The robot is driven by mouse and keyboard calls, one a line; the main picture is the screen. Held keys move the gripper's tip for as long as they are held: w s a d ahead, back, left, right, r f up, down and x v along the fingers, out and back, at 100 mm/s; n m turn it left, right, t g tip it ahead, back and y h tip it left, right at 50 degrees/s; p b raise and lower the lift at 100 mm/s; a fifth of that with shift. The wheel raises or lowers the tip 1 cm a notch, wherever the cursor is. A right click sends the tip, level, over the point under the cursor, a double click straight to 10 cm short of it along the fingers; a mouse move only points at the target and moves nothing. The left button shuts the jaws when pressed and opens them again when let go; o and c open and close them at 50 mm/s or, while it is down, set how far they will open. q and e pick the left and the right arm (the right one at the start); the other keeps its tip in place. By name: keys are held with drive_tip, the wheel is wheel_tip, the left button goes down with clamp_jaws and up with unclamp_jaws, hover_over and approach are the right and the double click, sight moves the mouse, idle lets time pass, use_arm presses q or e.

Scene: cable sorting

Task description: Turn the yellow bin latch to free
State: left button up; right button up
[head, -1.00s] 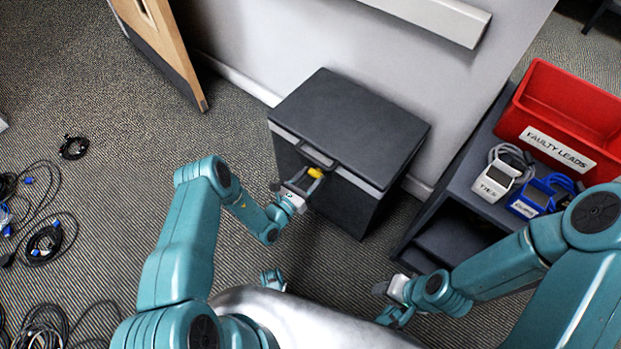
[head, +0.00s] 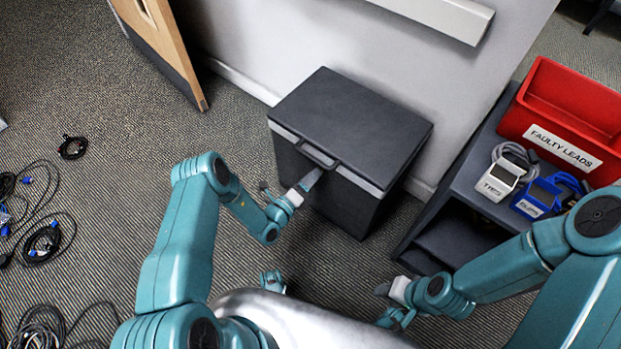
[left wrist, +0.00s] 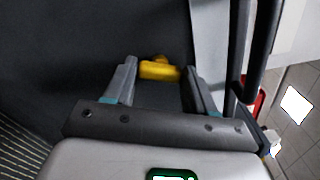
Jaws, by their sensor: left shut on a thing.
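The dark grey bin (head: 352,115) stands against the wall, its lid down, with a handle (head: 317,155) at the lid's front edge. Its yellow latch (left wrist: 160,70) shows in the left wrist view, lying crosswise between my finger tips; in the head view my gripper hides it. My left gripper (head: 291,180) is at the bin's front just below the handle; it also shows in the left wrist view (left wrist: 162,80), shut on the latch. My right gripper (head: 384,291) hangs low, away from the bin; its jaws are too small to read.
A dark shelf unit (head: 455,185) stands right of the bin. It bears a red "FAULTY LEADS" crate (head: 562,148), a white holder (head: 497,184) and a blue holder (head: 533,206) with cables. Coiled cables (head: 42,242) lie on the left floor. A wooden panel (head: 165,45) stands at the back left.

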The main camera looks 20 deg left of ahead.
use_arm(q)
drive_tip(key=n, duration=0.4)
drive_tip(key=shift+s+f+n+b, duration=0.1)
drive_tip(key=shift+f+n+b, duration=0.05)
drive_tip(key=shift+n+b, duration=0.2)
drive_tip(key=shift+n, duration=0.25)
drive_tip(key=o, duration=1)
drive_tip(key=shift+o, duration=0.2)
drive_tip(key=p+v, duration=0.3)
drive_tip(key=v, duration=1.3)
drive_tip(key=shift+p, duration=0.3)
drive_tip(key=shift+s, duration=0.15)
